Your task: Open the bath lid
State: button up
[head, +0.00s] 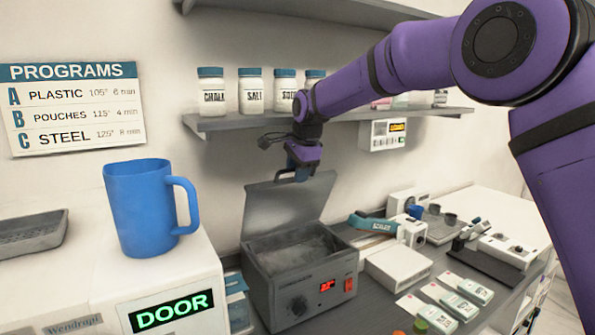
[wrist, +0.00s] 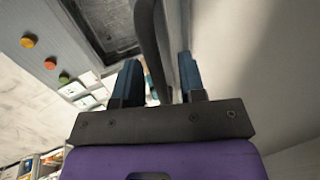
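The bath (head: 275,285) is a dark grey box with a knob and a red display, on the counter in the head view. Its grey lid (head: 280,210) is raised steeply at the back, so the basin shows. My gripper (head: 299,172) is at the lid's top edge. In the wrist view the two blue-padded fingers (wrist: 160,85) stand apart on either side of the lid's dark curved handle (wrist: 149,40). Gaps show beside the handle, so the gripper looks open around it. Part of the basin (wrist: 103,25) also shows there.
A shelf (head: 350,115) with labelled jars (head: 250,92) is close behind my arm. A blue mug (head: 140,205) stands on the white machine (head: 150,280) at left. White boxes (head: 398,265) and pouches (head: 465,290) lie right of the bath.

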jog(key=shift+r, duration=0.2)
jog(key=s+d, duration=0.7)
jog(key=s, duration=0.3)
jog(key=shift+s+r, duration=0.15)
jog(key=shift+r, duration=0.2)
